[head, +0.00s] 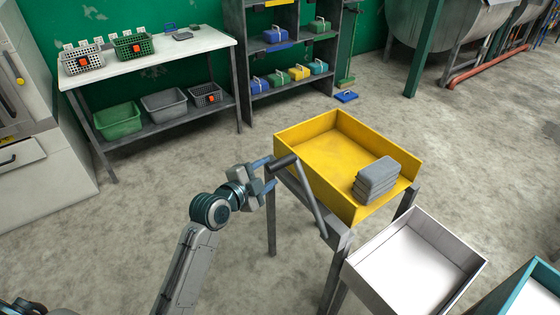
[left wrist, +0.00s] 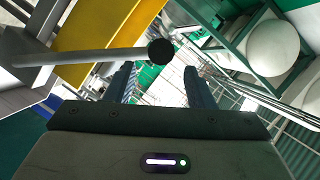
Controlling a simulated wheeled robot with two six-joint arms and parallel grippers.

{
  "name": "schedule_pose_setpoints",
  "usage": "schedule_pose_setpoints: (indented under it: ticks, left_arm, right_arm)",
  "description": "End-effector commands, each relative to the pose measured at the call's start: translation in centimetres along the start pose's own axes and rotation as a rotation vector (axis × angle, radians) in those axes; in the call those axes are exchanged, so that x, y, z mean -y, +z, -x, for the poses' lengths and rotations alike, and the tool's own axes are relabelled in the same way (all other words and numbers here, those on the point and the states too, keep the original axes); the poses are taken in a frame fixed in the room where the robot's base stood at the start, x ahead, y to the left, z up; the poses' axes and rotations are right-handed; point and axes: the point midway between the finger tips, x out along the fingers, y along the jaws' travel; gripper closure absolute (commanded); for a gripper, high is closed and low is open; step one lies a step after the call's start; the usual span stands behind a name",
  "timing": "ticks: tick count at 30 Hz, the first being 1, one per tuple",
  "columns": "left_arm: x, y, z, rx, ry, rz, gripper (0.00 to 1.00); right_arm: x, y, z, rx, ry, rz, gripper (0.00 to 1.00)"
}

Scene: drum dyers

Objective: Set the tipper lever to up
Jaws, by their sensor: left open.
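The yellow tipper tray (head: 313,128) stands on a grey frame. Its tipper lever (head: 311,200) is a grey rod on the tray's near left side, slanting up and left from the frame's front corner to a dark cross handle (head: 284,161). In the left wrist view the lever (left wrist: 85,56) comes in from the left and ends in a round black grip end (left wrist: 160,53). My left gripper (head: 269,174) is open and empty just left of the handle. In the wrist view the grip end shows between and above the fingertips; contact is unclear. My right gripper is out of view.
A stack of grey cloths (head: 375,180) lies in the tray's right end. A white tray (head: 417,263) and a teal bin (head: 530,290) stand at right front. A white table (head: 150,57) and a shelf (head: 290,50) stand behind. The floor left of the tipper is clear.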

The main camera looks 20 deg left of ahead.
Motion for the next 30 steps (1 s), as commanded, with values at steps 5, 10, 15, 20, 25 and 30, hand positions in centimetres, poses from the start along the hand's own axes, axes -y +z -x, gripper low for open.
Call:
schedule_pose_setpoints:
  ticks: [5,10,15,20,25,30]
  left_arm:
    - [0.3,-0.2,-3.5,0.001,0.001,0.004,0.51]
    - [0.2,-0.1,-5.8,0.001,0.001,0.002,0.51]
    - [0.0,0.0,-6.7,0.001,0.001,0.002,0.51]
    - [-0.1,0.0,-6.9,0.001,0.001,0.001,0.51]
    - [-0.1,0.0,-6.8,0.001,0.001,0.001,0.63]
    - [-0.1,0.0,-6.8,0.001,0.001,0.001,0.97]
  right_arm:
    - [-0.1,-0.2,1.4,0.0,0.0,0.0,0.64]
    - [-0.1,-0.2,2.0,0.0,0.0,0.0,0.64]
    - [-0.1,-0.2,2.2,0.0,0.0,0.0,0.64]
    - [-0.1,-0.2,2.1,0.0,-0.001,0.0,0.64]
    - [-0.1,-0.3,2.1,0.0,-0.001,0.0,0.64]
    - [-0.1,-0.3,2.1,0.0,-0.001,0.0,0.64]
